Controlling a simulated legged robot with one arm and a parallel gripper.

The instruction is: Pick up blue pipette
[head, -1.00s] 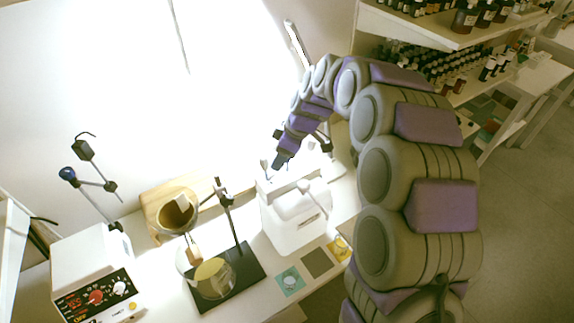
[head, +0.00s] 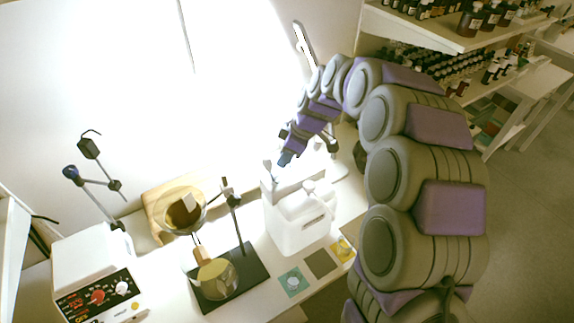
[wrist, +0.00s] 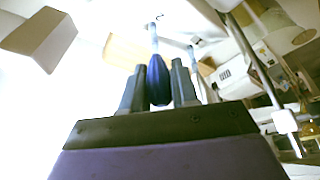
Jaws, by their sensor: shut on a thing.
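The blue pipette (wrist: 157,80) shows in the wrist view as a dark blue bulb with a paler stem pointing up and away. My gripper (wrist: 159,88) has its two dark grey fingers on either side of the bulb and is shut on it. In the head view my gripper (head: 284,160) is at the end of my arm, just above and behind the white jug. The pipette is too small to make out clearly there.
The white jug (head: 300,225) stands below my gripper. A clamp stand with a flask (head: 217,275) is to its left, and a white control box (head: 92,285) is at the far left. Coloured tiles (head: 293,281) lie in front of the jug. Shelves of bottles (head: 440,62) are at the right.

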